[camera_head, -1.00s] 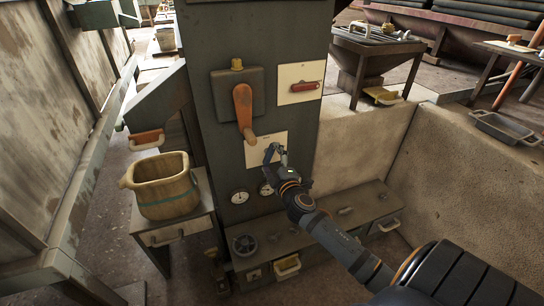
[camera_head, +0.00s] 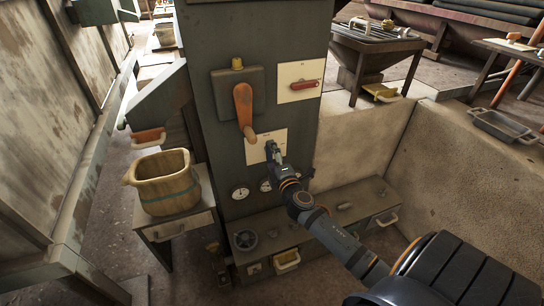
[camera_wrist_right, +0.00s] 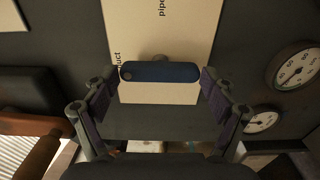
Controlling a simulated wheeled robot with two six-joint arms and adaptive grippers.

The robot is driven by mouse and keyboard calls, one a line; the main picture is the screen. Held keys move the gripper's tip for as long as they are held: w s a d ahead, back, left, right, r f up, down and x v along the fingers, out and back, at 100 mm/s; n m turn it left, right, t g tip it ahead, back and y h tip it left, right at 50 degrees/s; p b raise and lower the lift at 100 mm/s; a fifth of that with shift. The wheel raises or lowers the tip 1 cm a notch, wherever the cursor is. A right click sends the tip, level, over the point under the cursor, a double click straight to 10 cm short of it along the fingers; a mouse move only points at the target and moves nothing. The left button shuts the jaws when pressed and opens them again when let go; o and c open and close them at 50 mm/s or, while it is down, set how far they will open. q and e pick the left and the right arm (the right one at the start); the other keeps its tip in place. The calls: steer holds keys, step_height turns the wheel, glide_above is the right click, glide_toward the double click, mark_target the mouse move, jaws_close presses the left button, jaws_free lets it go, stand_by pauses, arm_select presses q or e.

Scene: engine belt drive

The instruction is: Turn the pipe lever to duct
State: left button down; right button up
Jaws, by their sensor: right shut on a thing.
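The pipe lever (camera_wrist_right: 160,72) is a short dark blue bar on a pale plate (camera_wrist_right: 190,30) marked "pipe" and "duct". In the right wrist view the bar lies across the picture, its left end just below the "duct" lettering. My right gripper (camera_wrist_right: 160,76) is shut on the lever, one finger at each end. In the head view my right gripper (camera_head: 273,152) is at the pale plate (camera_head: 254,154) on the front of the dark cabinet and hides the lever there. My left gripper is not in view.
Above the plate are a large orange lever (camera_head: 243,105) and a red handle (camera_head: 304,86) on another pale plate. Round gauges (camera_head: 240,193) sit just below. A wooden bucket (camera_head: 165,183) stands on a side table at the left. A low drawer bench (camera_head: 345,212) runs below the gripper.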

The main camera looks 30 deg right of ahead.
steer(key=o, duration=1)
steer(key=shift+a, duration=0.1)
steer(key=v, duration=1.2)
steer(key=shift+f, duration=0.1)
